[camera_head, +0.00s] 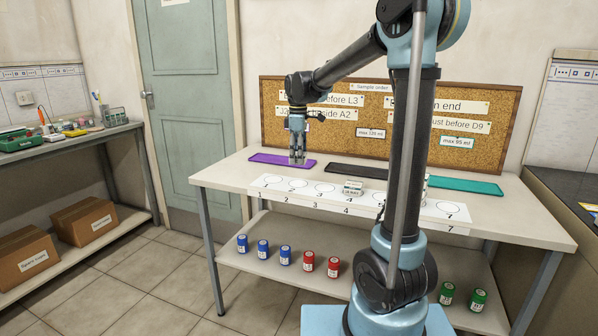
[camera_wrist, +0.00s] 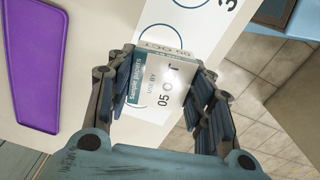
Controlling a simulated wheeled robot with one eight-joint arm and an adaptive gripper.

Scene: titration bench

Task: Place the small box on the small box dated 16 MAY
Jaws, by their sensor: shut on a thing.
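My gripper (camera_head: 298,158) hangs over the left part of the white bench, beside the purple mat in the head view. In the wrist view its fingers lie on both sides of a small white box (camera_wrist: 160,82), shut on it. No box showing a readable 16 MAY is in view.
A purple mat (camera_head: 270,159), a black mat (camera_head: 350,170) and a teal mat (camera_head: 470,187) lie along the bench's back. The numbered strip (camera_head: 300,196) runs along the front. Blue, red and green jars stand on the lower shelf (camera_head: 222,250). A corkboard (camera_head: 290,115) stands behind.

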